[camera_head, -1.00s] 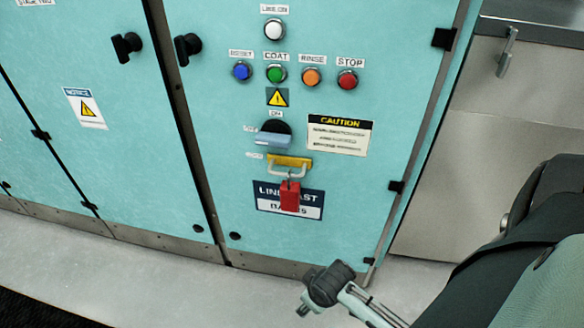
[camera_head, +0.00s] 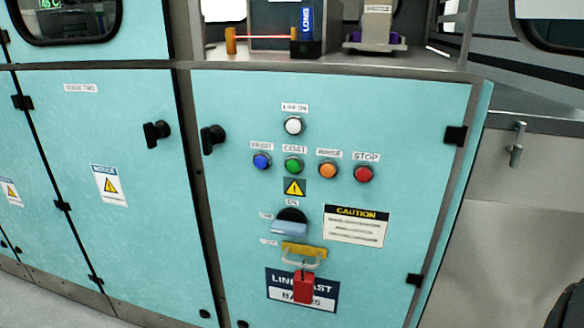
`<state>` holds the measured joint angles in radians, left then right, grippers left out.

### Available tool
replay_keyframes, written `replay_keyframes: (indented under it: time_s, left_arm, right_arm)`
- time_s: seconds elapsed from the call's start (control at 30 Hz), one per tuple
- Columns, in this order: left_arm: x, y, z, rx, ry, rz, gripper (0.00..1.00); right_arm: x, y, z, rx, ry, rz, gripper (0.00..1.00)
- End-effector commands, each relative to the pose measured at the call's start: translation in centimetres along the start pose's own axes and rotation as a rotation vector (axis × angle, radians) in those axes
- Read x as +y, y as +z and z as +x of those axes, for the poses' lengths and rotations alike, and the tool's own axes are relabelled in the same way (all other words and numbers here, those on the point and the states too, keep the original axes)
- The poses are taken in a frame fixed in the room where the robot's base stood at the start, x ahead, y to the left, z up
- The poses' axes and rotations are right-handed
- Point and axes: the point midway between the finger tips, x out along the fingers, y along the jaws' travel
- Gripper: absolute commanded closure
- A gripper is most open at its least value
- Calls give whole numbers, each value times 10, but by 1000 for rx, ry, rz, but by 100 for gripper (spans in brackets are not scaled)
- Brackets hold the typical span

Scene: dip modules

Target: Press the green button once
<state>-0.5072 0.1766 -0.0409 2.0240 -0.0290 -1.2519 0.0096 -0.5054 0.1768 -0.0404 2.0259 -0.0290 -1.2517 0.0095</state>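The green button (camera_head: 293,165) sits on the teal cabinet door (camera_head: 390,130), under a label that reads COAT. It is in a row between a blue button (camera_head: 261,161) and an orange button (camera_head: 328,170), with a red button (camera_head: 364,174) labelled STOP at the right end. A white button or lamp (camera_head: 293,126) is above the green one. Nothing covers the green button. Neither of my grippers shows in the head view now.
Below the buttons are a rotary switch (camera_head: 290,222) and a yellow hasp (camera_head: 304,250) with a red padlock (camera_head: 303,287). Black door handles (camera_head: 212,138) project to the left. An open shelf (camera_head: 350,62) with equipment lies above. A grey panel with a handle (camera_head: 517,145) stands at right.

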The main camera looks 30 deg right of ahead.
Motion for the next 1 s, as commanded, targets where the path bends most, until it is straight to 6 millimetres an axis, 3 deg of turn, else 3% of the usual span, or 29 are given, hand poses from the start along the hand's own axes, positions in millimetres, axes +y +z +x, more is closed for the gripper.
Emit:
replay_keyframes:
  time_s: [0.07, 0.47, 1.0]
  left_arm:
    - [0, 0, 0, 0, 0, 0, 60]
    - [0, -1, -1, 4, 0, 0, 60]
    - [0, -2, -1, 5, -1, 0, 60]
  right_arm:
    - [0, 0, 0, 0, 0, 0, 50]
    - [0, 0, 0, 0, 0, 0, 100]
    - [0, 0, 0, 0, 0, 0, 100]
